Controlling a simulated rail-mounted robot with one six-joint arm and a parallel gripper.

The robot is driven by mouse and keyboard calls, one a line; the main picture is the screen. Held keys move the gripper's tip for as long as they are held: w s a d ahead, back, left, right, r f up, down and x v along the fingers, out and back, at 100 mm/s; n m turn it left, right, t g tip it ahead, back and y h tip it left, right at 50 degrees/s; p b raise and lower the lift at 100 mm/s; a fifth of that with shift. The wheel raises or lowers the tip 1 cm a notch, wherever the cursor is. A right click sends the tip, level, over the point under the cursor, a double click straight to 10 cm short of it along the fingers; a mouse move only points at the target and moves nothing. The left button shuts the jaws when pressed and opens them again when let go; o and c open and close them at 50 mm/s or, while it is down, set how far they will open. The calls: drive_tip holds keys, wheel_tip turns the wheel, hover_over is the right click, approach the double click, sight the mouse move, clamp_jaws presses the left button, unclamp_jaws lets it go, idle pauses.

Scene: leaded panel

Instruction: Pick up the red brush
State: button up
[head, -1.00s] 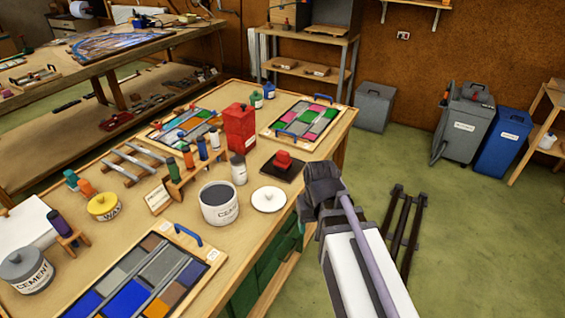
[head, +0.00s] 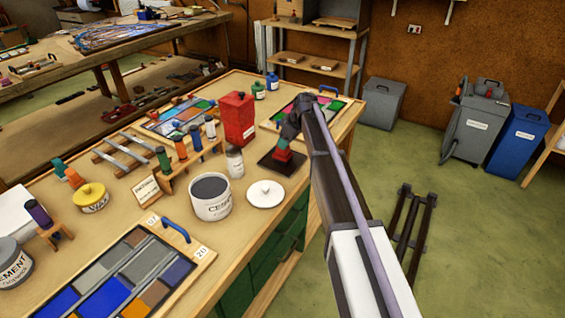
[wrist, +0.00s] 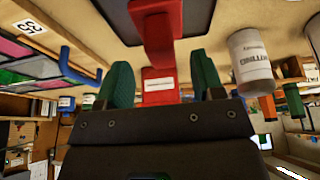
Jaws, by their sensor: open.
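The red brush (head: 282,156) appears to be the blocky red piece on a dark square pad (head: 268,165) near the bench's right edge. My gripper (head: 283,142) is just above it, pointing down, and partly hides it. In the wrist view the brush (wrist: 157,28) shows at the top centre, in line with the gap between the green fingers of my gripper (wrist: 160,62). The fingers are apart, with no grip on it visible. I cannot tell whether they reach past its top.
A red can (head: 238,118) stands close by, left of my gripper. A white-labelled jar (head: 235,162), a cement tub (head: 210,198) and a white lid (head: 265,194) are nearer. A leaded panel (head: 329,110) with a blue handle lies behind.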

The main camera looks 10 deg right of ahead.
drive_tip(key=b+x, duration=0.5)
drive_tip(key=shift+f, duration=0.2)
drive_tip(key=shift+r, duration=0.25)
clamp_jaws()
wheel_tip(320, 180, up, 10)
drive_tip(key=p, duration=1.1)
drive_tip(key=shift+r, duration=0.2)
drive_tip(key=shift+f, duration=0.2)
drive_tip(key=c, duration=0.6)
unclamp_jaws()
drive_tip(key=c, duration=0.3)
